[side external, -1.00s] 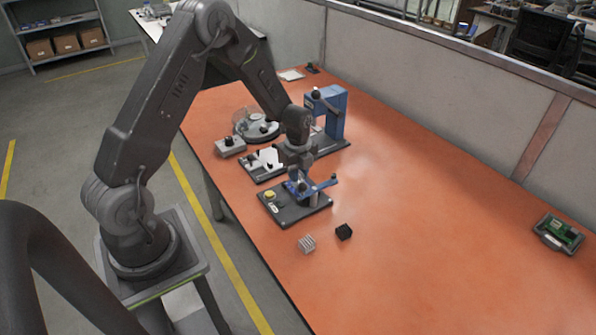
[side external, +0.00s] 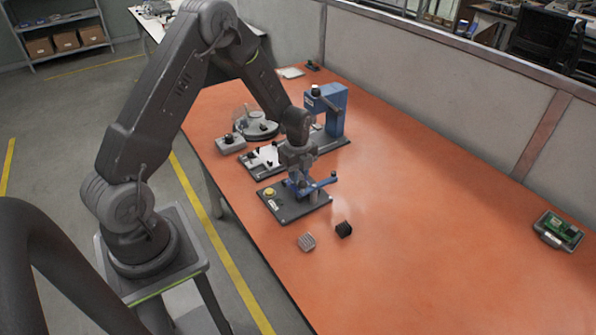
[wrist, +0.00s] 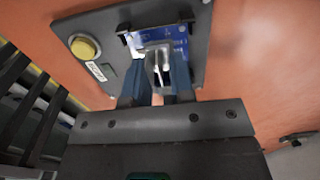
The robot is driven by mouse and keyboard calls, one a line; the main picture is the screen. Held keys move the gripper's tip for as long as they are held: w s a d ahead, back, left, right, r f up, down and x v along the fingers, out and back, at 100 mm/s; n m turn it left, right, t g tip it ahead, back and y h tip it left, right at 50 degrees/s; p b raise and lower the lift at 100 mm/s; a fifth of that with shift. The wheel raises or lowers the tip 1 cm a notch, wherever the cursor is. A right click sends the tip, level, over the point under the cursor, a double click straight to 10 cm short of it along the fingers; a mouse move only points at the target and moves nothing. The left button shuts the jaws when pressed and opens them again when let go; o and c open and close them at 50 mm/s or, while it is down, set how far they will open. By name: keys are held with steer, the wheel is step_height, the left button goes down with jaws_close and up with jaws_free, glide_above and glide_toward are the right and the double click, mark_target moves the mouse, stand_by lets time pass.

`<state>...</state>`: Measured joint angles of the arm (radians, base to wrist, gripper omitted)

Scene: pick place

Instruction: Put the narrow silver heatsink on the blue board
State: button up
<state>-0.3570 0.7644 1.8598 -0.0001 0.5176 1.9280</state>
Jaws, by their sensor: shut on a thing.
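My gripper (wrist: 160,80) is shut on the narrow silver heatsink (wrist: 155,54), a small bright piece between its blue-grey fingers in the wrist view. The blue board (wrist: 176,32) lies on a dark fixture plate (wrist: 84,24), just beyond and beneath the heatsink. In the side view my gripper (side external: 298,182) points down over that fixture and hides most of the board. The heatsink is at or just above the board; I cannot tell if they touch.
A wider silver heatsink (side external: 307,242) and a black block (side external: 344,230) lie in front. A blue press (side external: 329,108) stands behind. A tray with a green board (side external: 559,231) sits far right; the table between is clear.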

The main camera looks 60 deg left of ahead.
steer(key=shift+f, duration=0.1)
stand_by(0.3)
steer(key=o, duration=0.9)
steer(key=c, duration=0.4)
steer(key=shift+r, duration=3.5)
